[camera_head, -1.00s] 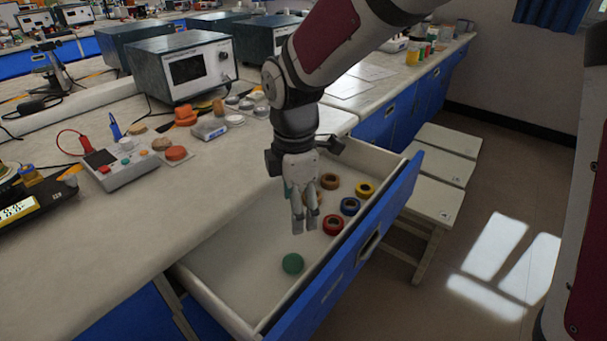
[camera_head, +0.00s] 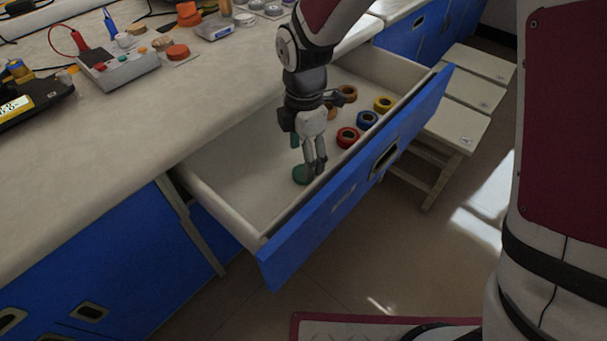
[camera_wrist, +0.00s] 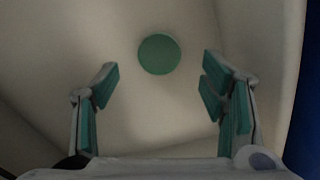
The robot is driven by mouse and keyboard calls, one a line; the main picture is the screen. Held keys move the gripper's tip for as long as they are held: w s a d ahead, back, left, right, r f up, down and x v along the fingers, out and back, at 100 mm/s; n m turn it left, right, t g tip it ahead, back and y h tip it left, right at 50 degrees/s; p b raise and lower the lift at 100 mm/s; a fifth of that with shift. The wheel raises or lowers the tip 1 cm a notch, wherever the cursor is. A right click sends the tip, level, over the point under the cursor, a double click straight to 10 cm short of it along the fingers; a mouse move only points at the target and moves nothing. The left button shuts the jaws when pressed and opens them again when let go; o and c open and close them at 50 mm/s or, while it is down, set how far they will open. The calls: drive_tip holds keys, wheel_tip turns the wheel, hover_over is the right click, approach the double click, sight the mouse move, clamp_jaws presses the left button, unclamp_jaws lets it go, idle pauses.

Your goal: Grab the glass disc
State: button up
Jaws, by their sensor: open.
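The glass disc (camera_head: 302,174) is a small green round piece lying flat on the floor of the open drawer. It also shows in the wrist view (camera_wrist: 159,54), whole and unobstructed, just beyond my fingertips and between their lines. My gripper (camera_head: 316,168) points down into the drawer, its fingers overlapping the disc's right side in the head view. In the wrist view my gripper (camera_wrist: 160,80) is open, with green-padded fingers left and right and nothing between them. I cannot tell the exact height of the fingertips above the drawer floor.
The drawer (camera_head: 225,198) has a blue front (camera_head: 350,180) close to my gripper. A red ring (camera_head: 347,137), a blue ring (camera_head: 367,119), a yellow ring (camera_head: 383,103) and brown rings lie farther back in it. The near-left drawer floor is clear. White stools (camera_head: 455,125) stand at right.

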wheel_tip(320, 180, down, 5)
drive_tip(key=shift+a+b, duration=0.1)
drive_tip(key=shift+b, duration=1.05)
drive_tip(key=c, duration=1.3)
drive_tip(key=shift+o, duration=0.2)
